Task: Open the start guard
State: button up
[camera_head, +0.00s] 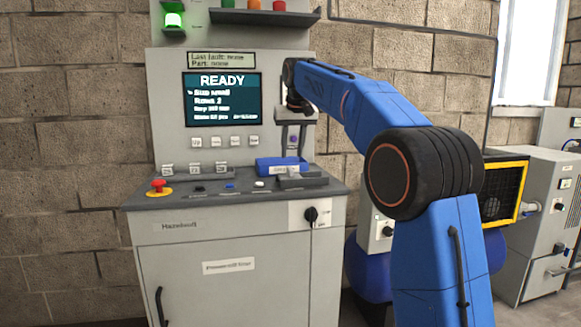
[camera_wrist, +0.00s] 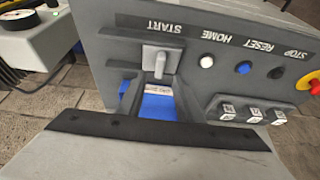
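A blue piece with a pale label (camera_head: 280,166), which looks like the start guard, sits at the right back of the console, beside a raised grey block (camera_head: 304,181). It also shows in the wrist view, as blue with a pale label (camera_wrist: 158,106) between my fingers. A grey tab (camera_wrist: 160,61) stands by the START lettering, which reads upside down there. My gripper (camera_head: 293,150) points down just above the blue piece, its two fingers apart with a gap between them. Whether it touches the piece, and whether the guard is raised, I cannot tell. The fingers hide part of it.
A white button (camera_wrist: 207,62), a blue button (camera_wrist: 243,67), a dark button (camera_wrist: 275,73) and a red stop button (camera_head: 158,185) line the console. The screen (camera_head: 222,100) reads READY. A shelf (camera_head: 264,16) overhangs above. A yellow-framed unit (camera_head: 504,192) stands right.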

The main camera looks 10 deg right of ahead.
aim_at(290, 168)
jog(key=x, duration=0.7)
grip_shut()
